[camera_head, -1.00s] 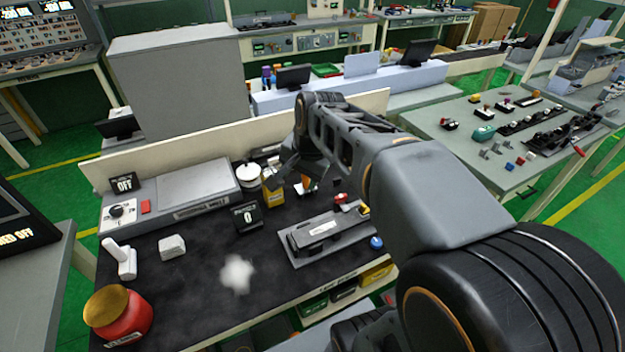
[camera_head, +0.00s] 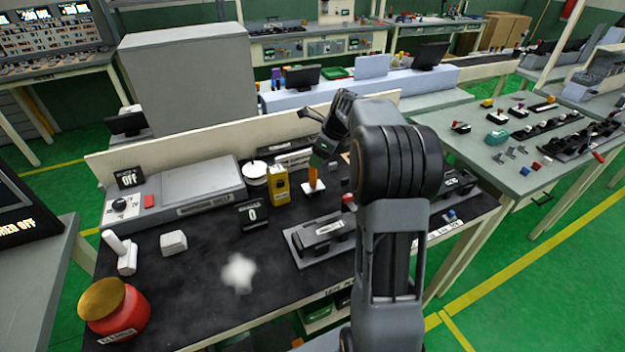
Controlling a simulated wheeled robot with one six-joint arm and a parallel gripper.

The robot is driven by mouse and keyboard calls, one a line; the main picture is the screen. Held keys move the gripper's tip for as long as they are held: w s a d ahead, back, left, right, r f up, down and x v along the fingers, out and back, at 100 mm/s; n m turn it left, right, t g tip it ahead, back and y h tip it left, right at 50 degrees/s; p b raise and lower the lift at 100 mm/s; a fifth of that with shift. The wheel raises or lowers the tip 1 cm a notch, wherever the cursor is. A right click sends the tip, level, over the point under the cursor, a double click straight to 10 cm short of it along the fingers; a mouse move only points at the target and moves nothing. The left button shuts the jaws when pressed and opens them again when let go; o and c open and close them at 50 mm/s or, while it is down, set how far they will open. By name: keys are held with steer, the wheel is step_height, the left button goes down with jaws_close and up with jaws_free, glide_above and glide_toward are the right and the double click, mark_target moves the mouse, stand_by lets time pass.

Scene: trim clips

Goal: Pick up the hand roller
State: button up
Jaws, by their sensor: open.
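A yellow container (camera_head: 277,183) and a white lidded pot (camera_head: 254,172) stand just left of the tool. A grey fixture (camera_head: 318,243) lies in front. A red jar (camera_head: 113,312) and white handled object (camera_head: 122,252) are at left. A low cream back panel (camera_head: 235,132) edges the bench.

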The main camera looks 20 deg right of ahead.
mark_target(311, 169)
steer(key=shift+x, duration=3.4)
steer(key=shift+w+a, duration=0.1)
steer(key=shift+r, duration=0.1)
jaws_close()
